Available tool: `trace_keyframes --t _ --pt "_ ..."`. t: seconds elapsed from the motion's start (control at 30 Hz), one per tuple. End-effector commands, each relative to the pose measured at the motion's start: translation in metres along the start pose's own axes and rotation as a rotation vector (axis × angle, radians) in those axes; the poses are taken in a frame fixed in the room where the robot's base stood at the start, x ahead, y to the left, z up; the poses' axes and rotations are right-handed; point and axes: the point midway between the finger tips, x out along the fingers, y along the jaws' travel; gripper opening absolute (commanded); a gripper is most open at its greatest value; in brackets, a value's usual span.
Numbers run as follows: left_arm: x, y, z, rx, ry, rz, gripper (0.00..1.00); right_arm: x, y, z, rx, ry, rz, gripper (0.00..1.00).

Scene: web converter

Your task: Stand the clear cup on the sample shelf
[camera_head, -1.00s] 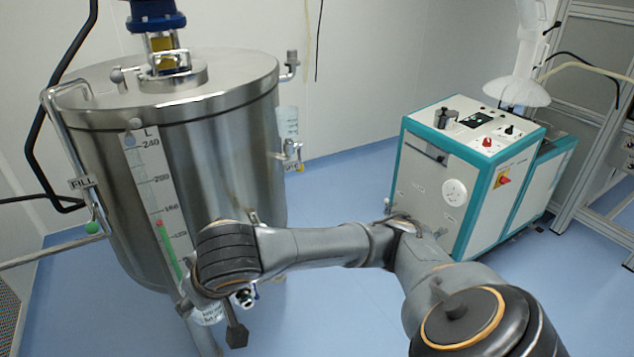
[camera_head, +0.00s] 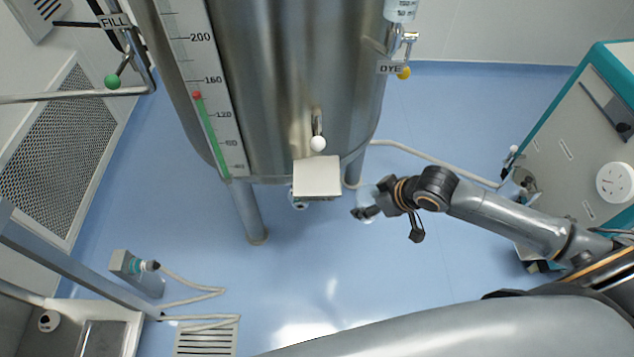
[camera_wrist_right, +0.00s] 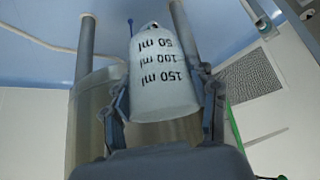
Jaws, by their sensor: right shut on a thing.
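The clear cup (camera_wrist_right: 165,85) is translucent with black 50, 100 and 150 ml marks and has a narrow and a wide end. My right gripper (camera_wrist_right: 167,105) is shut around its sides; the floor is at the top of the right wrist view, and the cup's narrow end points that way. In the head view the cup (camera_head: 367,193) is small and partly hidden by the right gripper (camera_head: 366,211). The sample shelf (camera_head: 317,176), a pale square plate on the tank's front, looks bare. The cup is to its right, apart from it. My left gripper is out of view.
The steel tank (camera_head: 270,90) stands on legs (camera_head: 247,212) behind the shelf. A white-knobbed tap (camera_head: 318,143) is just above the shelf. The DYE valve (camera_head: 404,72) is up right. A teal-edged cabinet (camera_head: 590,130) stands right.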

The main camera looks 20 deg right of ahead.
Motion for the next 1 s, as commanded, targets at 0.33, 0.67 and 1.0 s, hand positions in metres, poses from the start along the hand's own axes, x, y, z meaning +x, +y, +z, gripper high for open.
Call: trace_keyframes --t 0.33,0.67,1.0 --pt "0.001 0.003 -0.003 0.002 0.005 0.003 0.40 0.037 0.002 -0.042 -0.014 0.010 -0.012 0.32" --pt "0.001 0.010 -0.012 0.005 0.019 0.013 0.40 0.077 0.001 -0.101 -0.015 0.004 -0.012 0.32" --pt "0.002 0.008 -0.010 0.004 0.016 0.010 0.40 0.098 0.000 -0.135 -0.015 0.004 -0.011 0.32"
